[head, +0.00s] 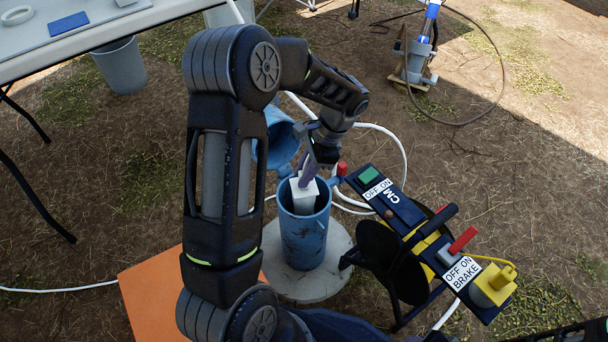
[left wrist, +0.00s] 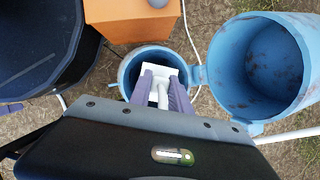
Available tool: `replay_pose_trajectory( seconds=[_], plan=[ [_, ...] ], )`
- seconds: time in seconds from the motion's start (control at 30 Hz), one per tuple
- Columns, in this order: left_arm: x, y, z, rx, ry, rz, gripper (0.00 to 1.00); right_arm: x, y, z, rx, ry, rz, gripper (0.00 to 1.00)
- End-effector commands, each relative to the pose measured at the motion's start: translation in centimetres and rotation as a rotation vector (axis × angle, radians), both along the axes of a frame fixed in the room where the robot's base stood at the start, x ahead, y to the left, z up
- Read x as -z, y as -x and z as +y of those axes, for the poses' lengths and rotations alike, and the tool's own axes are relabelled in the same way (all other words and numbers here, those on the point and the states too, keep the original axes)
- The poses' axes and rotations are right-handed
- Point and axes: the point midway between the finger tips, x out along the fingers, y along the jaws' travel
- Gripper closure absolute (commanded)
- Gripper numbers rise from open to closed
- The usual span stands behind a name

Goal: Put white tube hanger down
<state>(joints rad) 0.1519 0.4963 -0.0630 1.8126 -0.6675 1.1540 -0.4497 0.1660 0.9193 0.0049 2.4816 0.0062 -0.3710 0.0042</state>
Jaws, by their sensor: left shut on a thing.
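The white tube hanger (head: 303,197) is at the mouth of the blue well pipe (head: 304,243). My left gripper (head: 309,174) is above it, with its purple-grey fingers shut on the hanger. In the left wrist view the hanger (left wrist: 167,63) shows between the two fingertips (left wrist: 162,88), over the pipe opening (left wrist: 126,72). I cannot tell whether the hanger rests on the rim or hangs just clear of it. My right gripper is not in view.
The blue hinged lid (head: 279,140) stands open beside the pipe. A reel with a blue and yellow panel (head: 395,205) stands close on the right. An orange box (head: 150,300) is at the lower left. White tubing (head: 400,150) loops over the ground behind.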

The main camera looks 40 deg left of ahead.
Motion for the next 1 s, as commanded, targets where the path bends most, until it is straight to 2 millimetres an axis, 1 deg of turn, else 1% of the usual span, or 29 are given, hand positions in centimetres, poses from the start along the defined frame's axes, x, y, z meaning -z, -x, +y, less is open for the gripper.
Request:
replay_pose_trajectory(
  seconds=[0.3, 0.33, 0.6, 0.87, 1.0],
  plan=[
    [0.1, 0.0, 0.0, 0.0, 0.0, 0.0, 1.0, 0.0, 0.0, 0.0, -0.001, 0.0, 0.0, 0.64],
    [0.2, 0.0, 0.0, 0.0, 0.0, 0.0, 0.76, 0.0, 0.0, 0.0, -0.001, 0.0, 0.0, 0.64],
    [0.1, 0.0, 0.0, 0.0, 0.0, 0.0, 0.55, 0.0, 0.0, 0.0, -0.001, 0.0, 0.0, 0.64],
    [0.0, 0.0, 0.0, -0.001, -0.001, -0.001, 0.55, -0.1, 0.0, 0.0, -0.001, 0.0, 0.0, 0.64],
    [-0.9, -0.3, -0.1, 0.0, 0.0, -0.003, 0.55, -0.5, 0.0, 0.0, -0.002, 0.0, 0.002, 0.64]
  ],
)
